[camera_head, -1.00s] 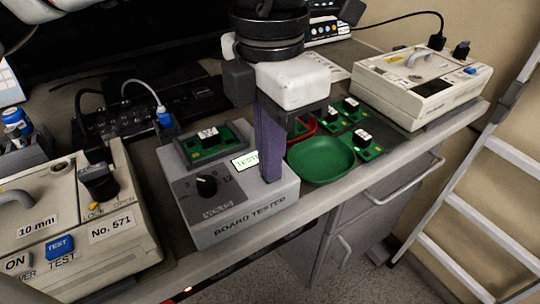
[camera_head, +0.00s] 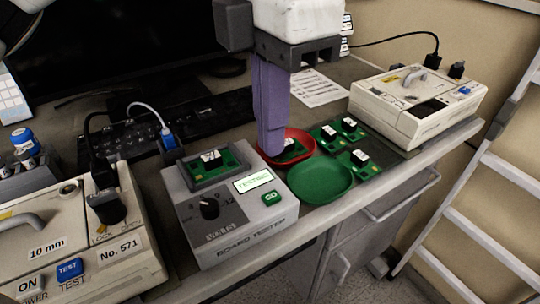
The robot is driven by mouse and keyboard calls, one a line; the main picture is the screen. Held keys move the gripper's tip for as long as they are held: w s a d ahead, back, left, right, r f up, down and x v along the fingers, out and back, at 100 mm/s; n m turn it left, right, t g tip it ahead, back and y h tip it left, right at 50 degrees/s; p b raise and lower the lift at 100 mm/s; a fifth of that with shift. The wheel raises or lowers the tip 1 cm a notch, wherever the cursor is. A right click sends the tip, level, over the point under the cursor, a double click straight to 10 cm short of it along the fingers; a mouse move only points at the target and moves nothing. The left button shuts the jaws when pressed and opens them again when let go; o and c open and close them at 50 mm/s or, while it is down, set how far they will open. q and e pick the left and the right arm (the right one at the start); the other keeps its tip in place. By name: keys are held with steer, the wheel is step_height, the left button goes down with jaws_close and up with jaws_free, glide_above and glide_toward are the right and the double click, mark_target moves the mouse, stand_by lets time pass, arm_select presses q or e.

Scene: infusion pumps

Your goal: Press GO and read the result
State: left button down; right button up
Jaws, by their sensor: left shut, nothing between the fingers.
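The grey board tester (camera_head: 225,222) stands on the bench. A green circuit board (camera_head: 211,165) with a white label sits in the holder on its top. The screen (camera_head: 253,180) is lit and seems to read "TESTING". The green GO button (camera_head: 270,198) is in plain view at the right of the tester's top, with a black dial (camera_head: 209,208) to its left. My left gripper (camera_head: 271,152) is shut and empty, its purple fingers pointing down above and behind the GO button, apart from it, in front of the red dish. My right gripper does not show.
A green dish (camera_head: 320,178) and a red dish (camera_head: 299,139) holding a board lie right of the tester. Several boards (camera_head: 361,164) lie on a dark mat beyond. Pale pump units stand at left (camera_head: 75,245) and back right (camera_head: 415,105).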

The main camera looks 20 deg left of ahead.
arm_select(q)
steer(key=shift+r, duration=2.4)
